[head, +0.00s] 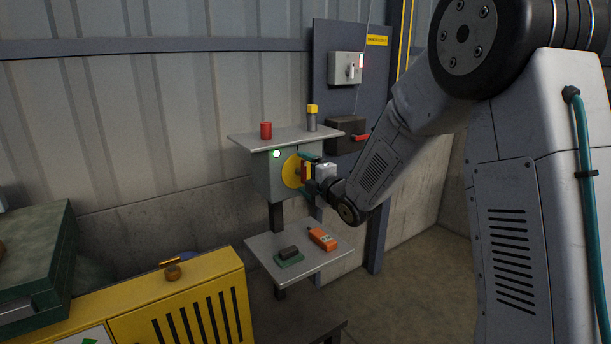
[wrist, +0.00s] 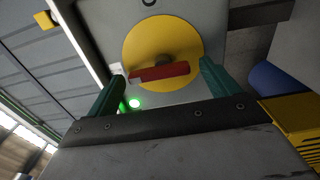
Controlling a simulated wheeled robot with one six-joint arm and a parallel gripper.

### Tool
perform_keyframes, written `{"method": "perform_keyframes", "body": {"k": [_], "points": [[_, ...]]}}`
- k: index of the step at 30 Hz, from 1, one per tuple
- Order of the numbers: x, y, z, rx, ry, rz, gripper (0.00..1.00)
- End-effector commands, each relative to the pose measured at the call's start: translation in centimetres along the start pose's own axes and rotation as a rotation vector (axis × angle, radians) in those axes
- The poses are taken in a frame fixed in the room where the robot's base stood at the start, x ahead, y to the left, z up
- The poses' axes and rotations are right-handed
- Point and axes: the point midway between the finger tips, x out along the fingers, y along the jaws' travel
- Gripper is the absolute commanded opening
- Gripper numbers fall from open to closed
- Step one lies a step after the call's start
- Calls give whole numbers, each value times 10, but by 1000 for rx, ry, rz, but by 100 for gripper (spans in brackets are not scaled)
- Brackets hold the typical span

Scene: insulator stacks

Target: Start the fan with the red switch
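The red switch (head: 305,172) is a bar handle on a round yellow plate (head: 290,172), on the side of a grey box (head: 268,180). A green lamp (head: 276,153) glows on the box. In head view the handle stands roughly upright. In the wrist view the red switch (wrist: 160,72) lies slightly tilted across the yellow plate (wrist: 185,42). My gripper (wrist: 163,84) is open, its teal fingers at either end of the handle, with small gaps seeming to show. In head view my gripper (head: 309,173) is right at the plate. No fan is recognisable.
A shelf (head: 240,143) above the box carries a red cylinder (head: 266,130) and a yellow-topped post (head: 312,117). A lower shelf (head: 325,262) holds an orange device (head: 322,239). A lever box (head: 346,68) and a dark red-handled box (head: 345,136) hang behind. A yellow cabinet (head: 185,310) stands lower left.

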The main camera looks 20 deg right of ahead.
Motion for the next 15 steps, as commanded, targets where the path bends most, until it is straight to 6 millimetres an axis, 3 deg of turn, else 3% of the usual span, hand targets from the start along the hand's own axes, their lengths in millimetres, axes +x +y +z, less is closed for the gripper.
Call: {"method": "perform_keyframes", "body": {"k": [5, 15], "points": [[-7, 1, 1, 0, -2, 0, 87], [-62, 0, 0, 0, -1, 0, 87]]}}
